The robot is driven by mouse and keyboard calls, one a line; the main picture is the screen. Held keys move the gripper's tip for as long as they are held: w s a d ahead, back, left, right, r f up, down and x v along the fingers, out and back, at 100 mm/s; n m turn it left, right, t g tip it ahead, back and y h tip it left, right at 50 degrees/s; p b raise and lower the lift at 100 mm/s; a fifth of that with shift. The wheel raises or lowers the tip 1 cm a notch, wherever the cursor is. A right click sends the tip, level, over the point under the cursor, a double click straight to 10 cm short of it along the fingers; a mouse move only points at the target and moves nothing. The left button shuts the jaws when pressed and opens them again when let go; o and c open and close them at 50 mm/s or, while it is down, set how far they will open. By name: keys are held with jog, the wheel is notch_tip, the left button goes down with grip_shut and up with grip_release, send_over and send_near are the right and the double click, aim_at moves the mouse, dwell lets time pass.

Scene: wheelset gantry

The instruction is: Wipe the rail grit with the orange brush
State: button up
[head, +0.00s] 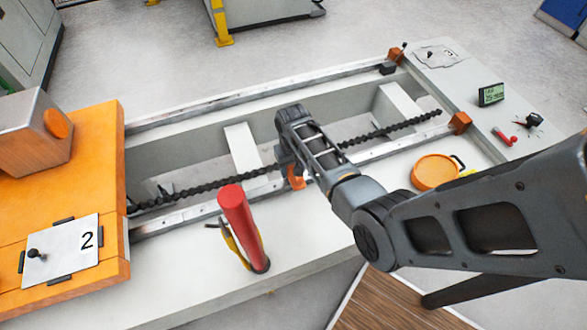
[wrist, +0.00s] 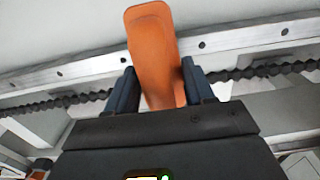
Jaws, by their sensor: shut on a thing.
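The orange brush (wrist: 152,45) is between the two dark fingers of my gripper (wrist: 160,88) in the wrist view, and the jaws are shut on it. Its broad orange end reaches over the pale metal rail (wrist: 232,44) with round holes. In the head view a bit of the orange brush (head: 296,179) shows below my gripper (head: 291,165), near the front rail (head: 190,217). The arm hides part of that rail. I cannot tell whether the brush touches it. Dark smudges show along the rails, but I cannot make out distinct grit.
A dark chain (head: 212,186) runs lengthwise between the rails. A red cylinder (head: 238,225) stands upright on the front ledge. An orange round lid (head: 435,171) lies to the right. The orange carriage (head: 95,150) fills the left end. A small display (head: 491,95) stands at the right.

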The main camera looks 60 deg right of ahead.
jog(key=shift+r+p, duration=1.9)
jog(key=shift+r, duration=0.7)
